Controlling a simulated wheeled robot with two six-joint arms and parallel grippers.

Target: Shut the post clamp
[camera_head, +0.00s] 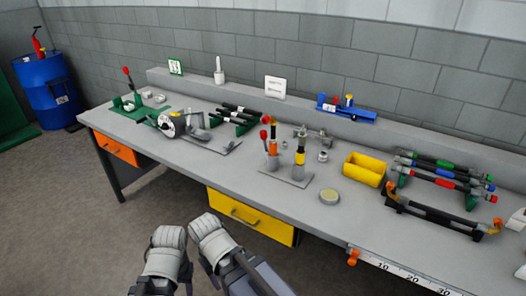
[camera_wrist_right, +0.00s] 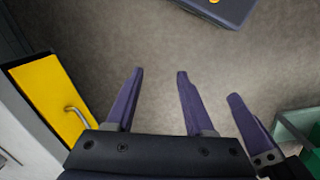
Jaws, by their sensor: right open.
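On the bench a grey plate (camera_head: 290,176) carries two upright posts, an orange one with a red-knobbed lever (camera_head: 272,150) and a black-and-yellow one (camera_head: 299,155). I cannot tell for sure which part is the post clamp or whether it is shut. My left arm and right arm end low in front of the bench, well away from the plate. My right gripper (camera_wrist_right: 156,72) is open and empty above the floor in the right wrist view. One more finger shows at its right, probably of my left gripper (camera_wrist_right: 242,115); its jaw state does not show.
A yellow drawer (camera_head: 248,215) with a handle is just ahead of my arms. A blue drum (camera_head: 50,92) stands left.

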